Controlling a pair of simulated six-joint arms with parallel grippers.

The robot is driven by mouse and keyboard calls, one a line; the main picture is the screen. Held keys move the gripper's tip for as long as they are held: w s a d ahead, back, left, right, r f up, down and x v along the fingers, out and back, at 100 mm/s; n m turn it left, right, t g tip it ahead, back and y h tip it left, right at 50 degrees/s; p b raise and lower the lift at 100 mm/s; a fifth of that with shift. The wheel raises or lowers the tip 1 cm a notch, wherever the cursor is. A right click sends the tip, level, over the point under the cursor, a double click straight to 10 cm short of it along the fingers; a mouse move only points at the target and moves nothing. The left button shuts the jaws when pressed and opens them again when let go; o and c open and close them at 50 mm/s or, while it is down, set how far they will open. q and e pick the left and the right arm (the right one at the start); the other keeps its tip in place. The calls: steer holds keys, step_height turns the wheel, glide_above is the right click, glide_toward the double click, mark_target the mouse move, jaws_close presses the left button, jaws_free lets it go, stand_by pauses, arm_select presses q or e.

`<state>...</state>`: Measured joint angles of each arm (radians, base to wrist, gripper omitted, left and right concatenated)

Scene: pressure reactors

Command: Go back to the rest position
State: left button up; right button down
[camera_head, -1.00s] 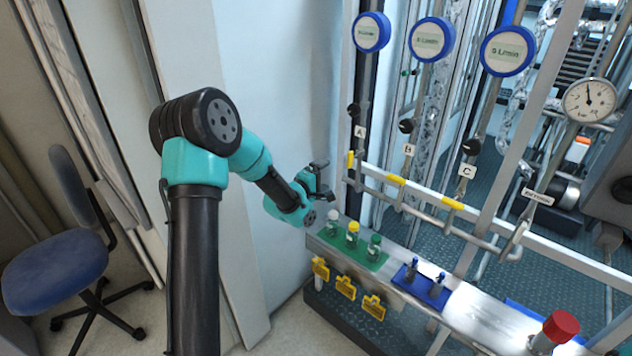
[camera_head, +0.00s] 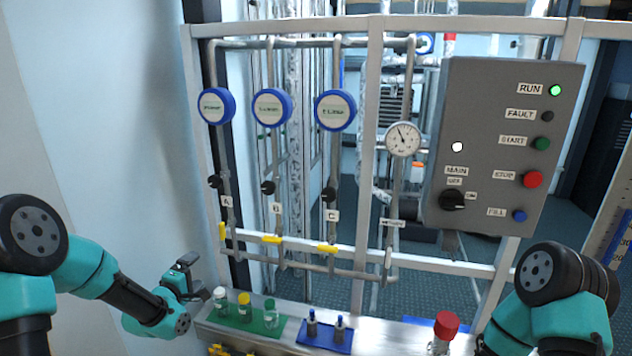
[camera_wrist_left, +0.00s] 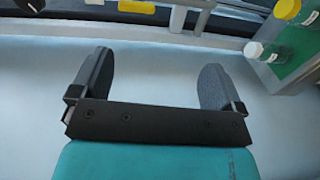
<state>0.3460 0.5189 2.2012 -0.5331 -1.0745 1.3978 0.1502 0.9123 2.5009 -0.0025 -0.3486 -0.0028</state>
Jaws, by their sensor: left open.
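My left gripper (camera_head: 187,276) is in the lower left of the head view, just left of the shelf with the vials. In the left wrist view its two dark fingers (camera_wrist_left: 155,85) stand wide apart with nothing between them. My right arm shows at the lower right of the head view, but its gripper is hidden or out of frame.
A white-capped vial (camera_head: 221,299), a yellow-capped vial (camera_head: 244,306) and a green-capped vial (camera_head: 270,312) stand on a green mat (camera_head: 250,328). A blue mat (camera_head: 318,343) holds two small items. A red-capped vessel (camera_head: 446,326) stands near my right arm. A control panel (camera_head: 490,110) is behind.

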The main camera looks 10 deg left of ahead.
arm_select(q)
steer(key=s+d+f+m+g, duration=0.3)
steer(key=s+d+f+g, duration=0.15)
steer(key=f, duration=0.55)
steer(key=s+d+f+m+g, duration=0.35)
steer(key=d+f, duration=0.25)
steer(key=f, duration=0.3)
steer(key=s+d+f+m+g, duration=0.2)
steer(key=s+d+f, duration=0.1)
steer(key=s, duration=0.3)
steer(key=s+d+f+m+g+h, duration=0.1)
steer(key=s+d+f+m+g, duration=0.2)
steer(key=s, duration=0.4)
steer(key=s+d+f+m+g, duration=0.2)
steer(key=s+d+f+g, duration=0.1)
steer(key=s+f, duration=0.2)
steer(key=shift+s, duration=1.05)
steer(key=shift+w+m, duration=0.1)
steer(key=shift+m, duration=0.15)
